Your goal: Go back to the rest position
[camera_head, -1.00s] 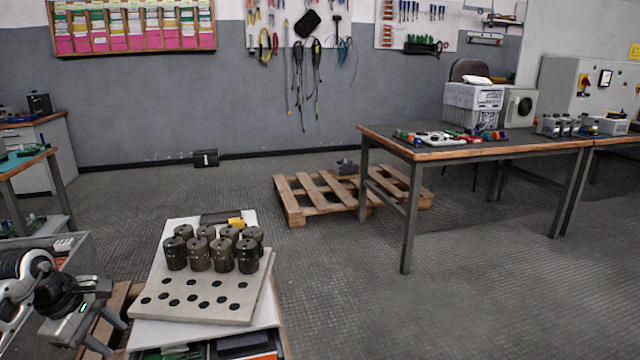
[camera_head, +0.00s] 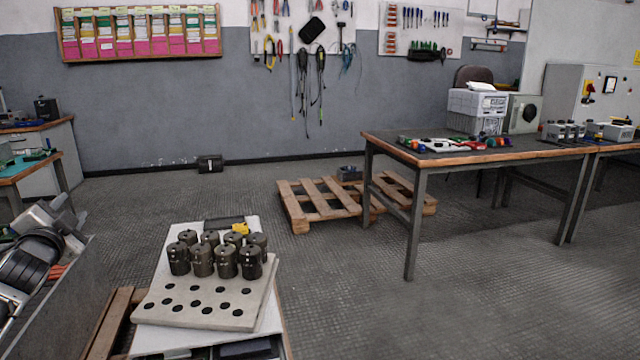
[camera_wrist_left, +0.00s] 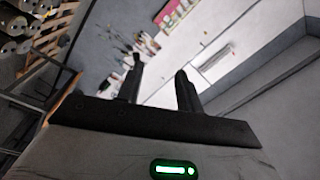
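Several dark cylindrical capacitors (camera_head: 203,262) stand upright in the back rows of a light plate with holes (camera_head: 190,313) on a white-topped stand. The front rows of holes are empty. My left gripper (camera_head: 72,212) is at the left edge of the head view, raised and well to the left of the plate. The left wrist view shows its two black fingers (camera_wrist_left: 158,88) apart, with nothing between them. My right gripper is not in view.
A workbench (camera_head: 432,158) with parts and grey crates stands at the right. A wooden pallet (camera_head: 322,199) lies on the floor behind the plate. A green-topped table (camera_head: 25,166) is at the far left. The floor in the right foreground is clear.

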